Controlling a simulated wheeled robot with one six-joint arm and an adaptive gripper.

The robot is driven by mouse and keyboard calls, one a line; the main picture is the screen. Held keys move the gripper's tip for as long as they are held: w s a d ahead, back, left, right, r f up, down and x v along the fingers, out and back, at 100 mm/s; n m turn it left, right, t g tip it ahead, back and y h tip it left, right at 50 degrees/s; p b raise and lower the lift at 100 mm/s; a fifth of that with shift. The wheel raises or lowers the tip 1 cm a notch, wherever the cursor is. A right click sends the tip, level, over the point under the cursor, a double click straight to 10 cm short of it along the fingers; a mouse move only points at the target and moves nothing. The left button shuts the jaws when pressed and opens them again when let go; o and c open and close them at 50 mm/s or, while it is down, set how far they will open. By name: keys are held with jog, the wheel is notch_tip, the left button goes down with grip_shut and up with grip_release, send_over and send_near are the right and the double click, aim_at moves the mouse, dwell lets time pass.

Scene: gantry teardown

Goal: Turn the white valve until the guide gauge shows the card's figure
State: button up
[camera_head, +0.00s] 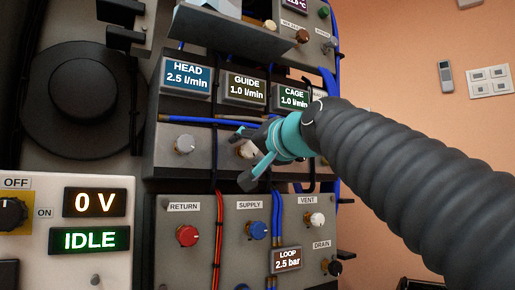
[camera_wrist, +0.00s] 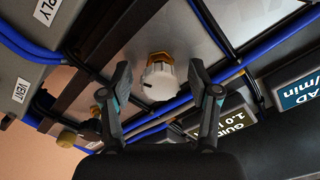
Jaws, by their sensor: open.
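The white valve (camera_head: 248,150) is a small round knob on the grey panel below the guide gauge, partly hidden by my gripper in the head view. In the wrist view the white valve (camera_wrist: 160,80) shows a dark mark and a brass-coloured base. My gripper (camera_head: 238,158) is open in front of it. In the wrist view the fingers of my gripper (camera_wrist: 160,70) stand on either side of the knob, with gaps showing. The guide gauge (camera_head: 246,87) reads 1.0 l/min; it is partly visible in the wrist view (camera_wrist: 234,120). I see no card.
A grey knob (camera_head: 185,144) sits left of the white valve. Blue hoses (camera_head: 200,121) cross just above the knobs. Red return (camera_head: 187,235) and blue supply (camera_head: 257,230) knobs sit below.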

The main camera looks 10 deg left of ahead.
jog(key=c, duration=1.2)
jog(key=shift+o, duration=0.2)
jog(key=shift+n, duration=0.3)
jog(key=n+b, duration=0.1)
jog(key=n, duration=0.3)
jog(key=n+b, duration=0.1)
jog(key=n, duration=0.4)
jog(key=shift+n, duration=0.3)
